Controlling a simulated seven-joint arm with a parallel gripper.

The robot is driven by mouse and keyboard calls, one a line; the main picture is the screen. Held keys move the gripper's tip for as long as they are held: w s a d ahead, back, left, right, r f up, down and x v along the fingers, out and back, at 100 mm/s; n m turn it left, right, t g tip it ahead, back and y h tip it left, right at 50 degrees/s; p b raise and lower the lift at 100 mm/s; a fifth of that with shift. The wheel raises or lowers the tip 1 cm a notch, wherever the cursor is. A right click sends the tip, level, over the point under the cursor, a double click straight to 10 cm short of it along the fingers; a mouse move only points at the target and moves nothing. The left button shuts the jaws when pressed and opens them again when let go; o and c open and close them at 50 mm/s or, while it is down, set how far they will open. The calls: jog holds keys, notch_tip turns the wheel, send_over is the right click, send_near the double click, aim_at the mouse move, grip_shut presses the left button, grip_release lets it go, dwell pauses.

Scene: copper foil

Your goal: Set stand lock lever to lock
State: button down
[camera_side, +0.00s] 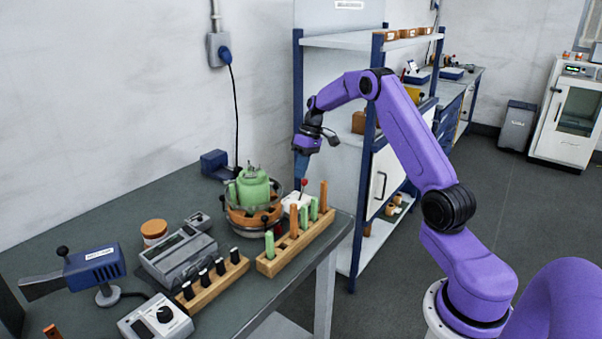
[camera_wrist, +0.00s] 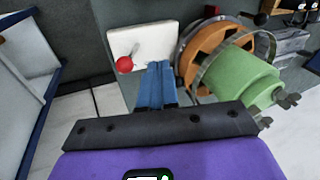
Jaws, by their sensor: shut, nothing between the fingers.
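The lock lever has a red ball knob (camera_wrist: 124,65) on a thin metal rod and sits on a white base plate (camera_wrist: 165,38). In the wrist view the knob points to the lower left of the plate. In the side view the red knob (camera_side: 304,182) stands above the white base (camera_side: 290,202), beside the green vessel in its orange stand. My gripper's blue fingers (camera_wrist: 156,84) are shut and empty. They are over the plate's lower edge in the wrist view, to the right of the knob and apart from it. In the side view my gripper (camera_side: 300,166) hangs above the lever.
The green vessel (camera_wrist: 240,76) in the orange ring (camera_wrist: 203,52) stands close on the right in the wrist view. A wooden rack (camera_side: 272,262) with green and orange sticks stands in front. A shelf unit (camera_side: 350,200) stands behind the table's right end.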

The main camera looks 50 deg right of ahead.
jog(key=shift+d+r, duration=0.1)
jog(key=shift+r, duration=0.1)
jog(key=d+r, duration=0.5)
jog(key=r, duration=0.2)
jog(key=shift+s+d+r, duration=0.3)
jog(key=shift+d+r, duration=0.1)
dwell(0.4)
